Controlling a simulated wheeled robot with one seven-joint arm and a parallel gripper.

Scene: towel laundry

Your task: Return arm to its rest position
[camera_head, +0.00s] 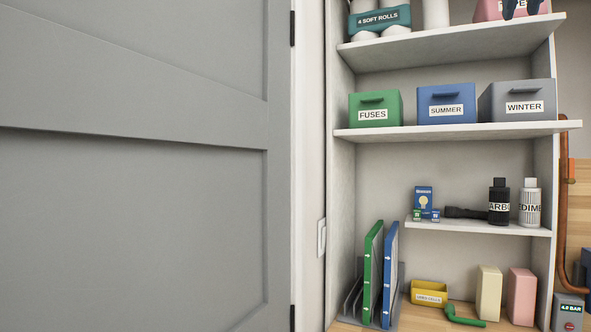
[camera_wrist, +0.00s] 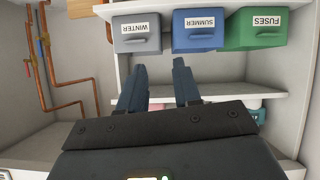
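My gripper (camera_wrist: 159,66) shows in the wrist view with its two dark fingers apart and nothing between them. The wrist picture is upside down. In the head view, dark finger-like parts, apparently my gripper (camera_head: 522,9), show at the top right edge in front of a pink pack (camera_head: 492,11) on the upper shelf. The rest of my arm is out of the head view. I cannot tell how far the fingers are from the pack.
A shelf unit holds a green FUSES box (camera_head: 375,108), a blue SUMMER box (camera_head: 446,104) and a grey WINTER box (camera_head: 520,101). Black and white bottles (camera_head: 499,203) stand below. A grey door (camera_head: 140,180) fills the left. Copper pipes (camera_wrist: 70,82) run along the wall.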

